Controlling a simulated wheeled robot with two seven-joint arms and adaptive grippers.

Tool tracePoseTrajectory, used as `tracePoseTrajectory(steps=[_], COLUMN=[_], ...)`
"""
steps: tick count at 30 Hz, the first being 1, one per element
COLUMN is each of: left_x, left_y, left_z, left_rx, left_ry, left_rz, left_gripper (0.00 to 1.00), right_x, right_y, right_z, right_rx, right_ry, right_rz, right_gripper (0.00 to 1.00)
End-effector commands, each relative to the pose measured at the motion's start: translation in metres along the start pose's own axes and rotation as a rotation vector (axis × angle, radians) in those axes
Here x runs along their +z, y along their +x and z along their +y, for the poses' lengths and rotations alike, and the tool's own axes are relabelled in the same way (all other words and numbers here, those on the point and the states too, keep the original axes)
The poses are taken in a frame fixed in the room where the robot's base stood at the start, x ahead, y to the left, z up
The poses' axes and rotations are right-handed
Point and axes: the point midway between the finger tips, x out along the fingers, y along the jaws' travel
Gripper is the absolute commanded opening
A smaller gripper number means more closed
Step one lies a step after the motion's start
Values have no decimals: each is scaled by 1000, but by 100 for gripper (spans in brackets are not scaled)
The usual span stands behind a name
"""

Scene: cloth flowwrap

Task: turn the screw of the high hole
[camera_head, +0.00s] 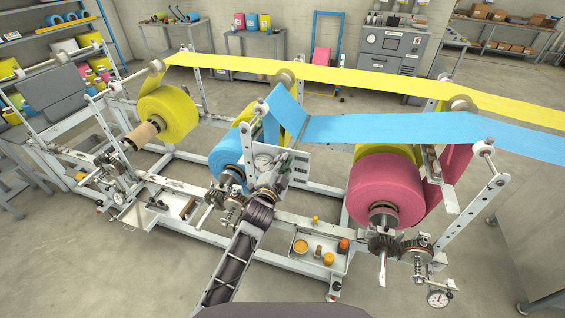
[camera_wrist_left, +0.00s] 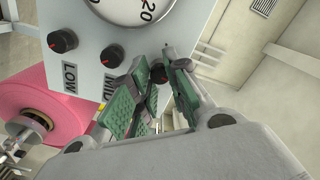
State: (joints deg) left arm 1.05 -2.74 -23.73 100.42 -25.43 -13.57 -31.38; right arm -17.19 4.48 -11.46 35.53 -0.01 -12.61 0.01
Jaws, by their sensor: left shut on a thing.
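A grey panel (camera_wrist_left: 85,50) with a round white gauge (camera_wrist_left: 125,8) fills the upper left of the left wrist view. It carries a black screw with a red centre (camera_wrist_left: 62,41) above the word LOW and a second such screw (camera_wrist_left: 112,56) above the letters MID. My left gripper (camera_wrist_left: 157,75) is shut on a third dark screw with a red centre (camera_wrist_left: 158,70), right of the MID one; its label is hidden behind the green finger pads. In the head view the panel (camera_head: 299,166) stands mid-frame, with my left gripper (camera_head: 272,180) at its front. My right gripper is not in view.
A pink roll (camera_head: 385,187) sits right of the panel, a blue roll (camera_head: 228,152) left of it. Blue film (camera_head: 390,127) and yellow film (camera_head: 350,78) run overhead. A tray (camera_head: 308,262) with small jars lies below, right of my left arm.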

Motion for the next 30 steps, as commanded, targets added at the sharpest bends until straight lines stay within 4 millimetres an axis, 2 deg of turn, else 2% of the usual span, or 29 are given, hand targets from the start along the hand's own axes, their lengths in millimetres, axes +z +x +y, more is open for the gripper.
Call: tracePoseTrajectory(steps=[7, 20, 21, 24, 26, 30], left_x=[0, 0, 0, 0, 0, 0], left_y=[-1, 0, 0, 0, 0, 0], left_z=[4, 3, 3, 3, 2, 1], left_rx=[7, 5, 5, 4, 3, 2], left_ry=[-79, -91, -91, -90, -90, -90], left_rz=[-2, -1, -1, 0, 0, 0], left_gripper=[0, 0, 19, 32, 40, 40], right_x=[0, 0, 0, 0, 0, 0], right_y=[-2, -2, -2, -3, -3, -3], right_z=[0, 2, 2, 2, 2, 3], right_rx=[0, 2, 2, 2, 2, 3], right_ry=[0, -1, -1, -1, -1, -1], right_rz=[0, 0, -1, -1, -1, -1], right_gripper=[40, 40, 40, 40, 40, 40])
